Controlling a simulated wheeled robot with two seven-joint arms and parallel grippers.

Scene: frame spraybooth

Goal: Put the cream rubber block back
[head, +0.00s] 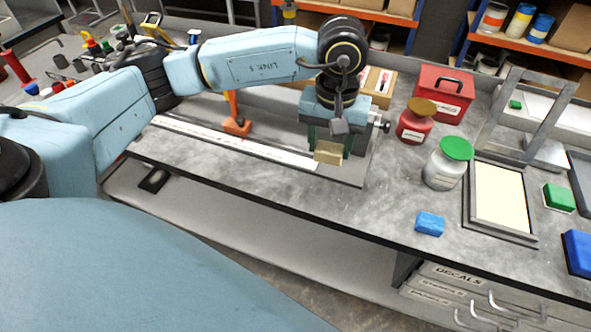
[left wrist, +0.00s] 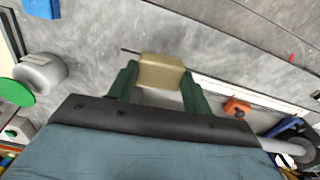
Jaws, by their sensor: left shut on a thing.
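The cream rubber block (head: 328,157) is a small tan block held between the green fingers of my left gripper (head: 331,146), low over the workbench. In the left wrist view, the block (left wrist: 161,71) sits between the two fingertips of my left gripper (left wrist: 159,80), with bare grey bench top behind it. I cannot tell whether the block touches the surface below. The right end of a white ruler strip (head: 235,142) lies just left of the block. My right gripper is not in view.
Right of my left gripper stand a red jar (head: 416,126), a green-lidded jar (head: 446,165) and a red box (head: 441,94). A framed cream panel (head: 499,199) and a blue block (head: 429,223) lie farther right. An orange stop (head: 237,127) stands by the ruler. The front bench area is clear.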

